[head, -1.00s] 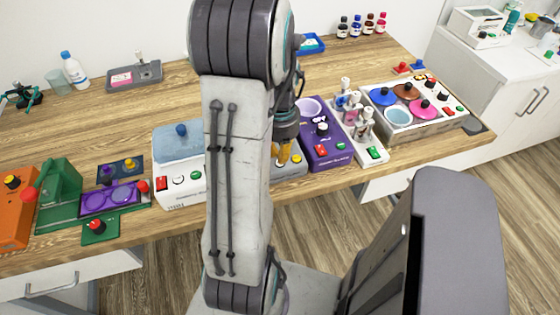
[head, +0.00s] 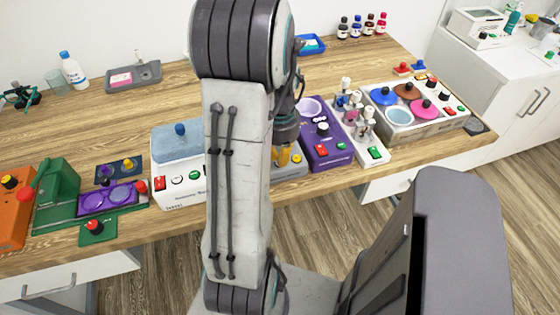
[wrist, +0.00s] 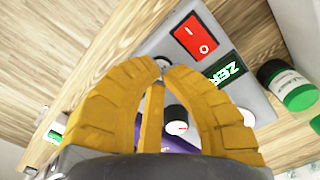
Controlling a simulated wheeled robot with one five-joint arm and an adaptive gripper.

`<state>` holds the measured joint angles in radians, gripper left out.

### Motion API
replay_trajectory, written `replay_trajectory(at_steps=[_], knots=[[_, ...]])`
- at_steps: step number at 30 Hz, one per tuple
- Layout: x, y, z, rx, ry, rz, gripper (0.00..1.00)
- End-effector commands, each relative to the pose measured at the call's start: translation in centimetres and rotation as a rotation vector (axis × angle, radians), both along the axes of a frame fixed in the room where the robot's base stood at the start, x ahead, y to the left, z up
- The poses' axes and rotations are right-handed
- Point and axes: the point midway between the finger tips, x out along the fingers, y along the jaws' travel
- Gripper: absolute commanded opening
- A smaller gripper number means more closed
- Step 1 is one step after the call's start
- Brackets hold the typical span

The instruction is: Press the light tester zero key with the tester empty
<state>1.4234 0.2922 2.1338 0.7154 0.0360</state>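The light tester (wrist: 150,45) is a grey box with a lit display (wrist: 224,70) showing green letters that start "ZER", cut off by a finger. It has a red rocker switch (wrist: 195,36). In the head view the tester (head: 290,170) is mostly hidden behind my arm. My gripper (wrist: 162,70) has yellow fingers that meet at their tips, with nothing seen between them. The tips are over the tester's top, by a small pale round part (wrist: 164,61) that they partly cover. I cannot tell whether they touch it, or which part is the zero key. My gripper (head: 286,160) is also over the tester in the head view.
A purple device (head: 325,155) stands close on the right of the tester, and a white device with a blue lid (head: 180,145) on the left. The bench's front edge is near.

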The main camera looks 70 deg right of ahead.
Motion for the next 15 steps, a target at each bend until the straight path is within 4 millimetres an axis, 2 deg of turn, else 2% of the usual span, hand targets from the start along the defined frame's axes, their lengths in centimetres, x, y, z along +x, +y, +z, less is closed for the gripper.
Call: replay_trajectory(at_steps=[15], knots=[[0.00, 0.01, -0.76, 0.001, 0.000, 0.000, 0.00]])
